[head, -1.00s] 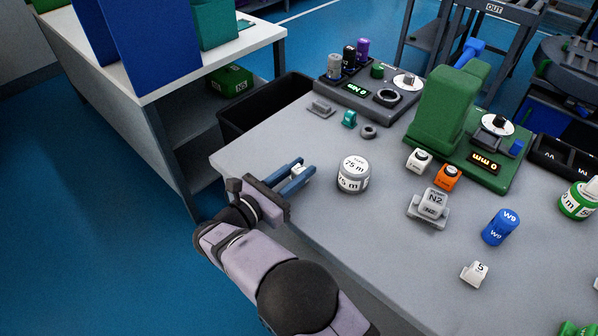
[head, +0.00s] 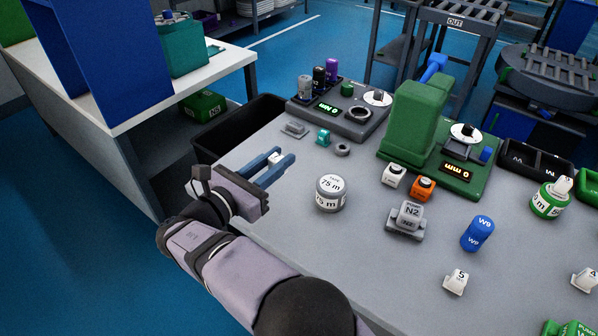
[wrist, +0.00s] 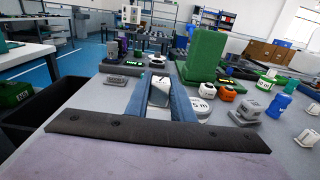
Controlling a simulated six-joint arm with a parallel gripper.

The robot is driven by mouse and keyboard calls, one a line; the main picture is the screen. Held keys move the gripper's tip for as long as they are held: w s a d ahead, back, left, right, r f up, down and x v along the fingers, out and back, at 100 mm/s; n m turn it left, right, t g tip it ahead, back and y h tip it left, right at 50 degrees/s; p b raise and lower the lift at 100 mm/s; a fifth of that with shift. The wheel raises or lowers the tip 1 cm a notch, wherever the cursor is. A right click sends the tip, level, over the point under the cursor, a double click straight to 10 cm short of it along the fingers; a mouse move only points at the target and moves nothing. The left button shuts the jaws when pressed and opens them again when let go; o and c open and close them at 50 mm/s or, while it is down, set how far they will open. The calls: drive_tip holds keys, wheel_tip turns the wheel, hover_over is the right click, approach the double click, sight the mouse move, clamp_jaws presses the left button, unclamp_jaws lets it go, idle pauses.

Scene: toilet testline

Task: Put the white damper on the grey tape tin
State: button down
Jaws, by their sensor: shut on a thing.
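My gripper (head: 278,160) has its blue fingers closed on a small white damper (head: 275,158), above the left edge of the grey table. In the wrist view the white damper (wrist: 159,92) sits between the fingertips with a dark mark on its face. The grey tape tin (head: 331,193) stands upright on the table to the right of my gripper, with a white "75 m" label and a bare top. In the wrist view the tin (wrist: 201,108) is just right of the right finger, partly hidden by it. The damper is apart from the tin.
A green machine (head: 415,125) stands behind and right of the tin. A block marked N2 (head: 409,214), a blue cylinder (head: 477,234) and a white block marked 5 (head: 455,282) are to the right. Small parts lie behind. A black bin (head: 240,128) is beyond the table's left edge.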

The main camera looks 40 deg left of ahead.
drive_tip(key=w+d+r+m+h+p, duration=0.2)
drive_tip(key=w+d+r+p, duration=0.4)
drive_tip(key=r, duration=0.5)
drive_tip(key=n+y, duration=0.2)
hover_over(332, 183)
drive_tip(key=shift+f, duration=7.35)
drive_tip(key=shift+f, duration=0.1)
drive_tip(key=shift+f, duration=0.1)
drive_tip(key=c, duration=1.5)
unclamp_jaws()
drive_tip(key=shift+c, duration=0.2)
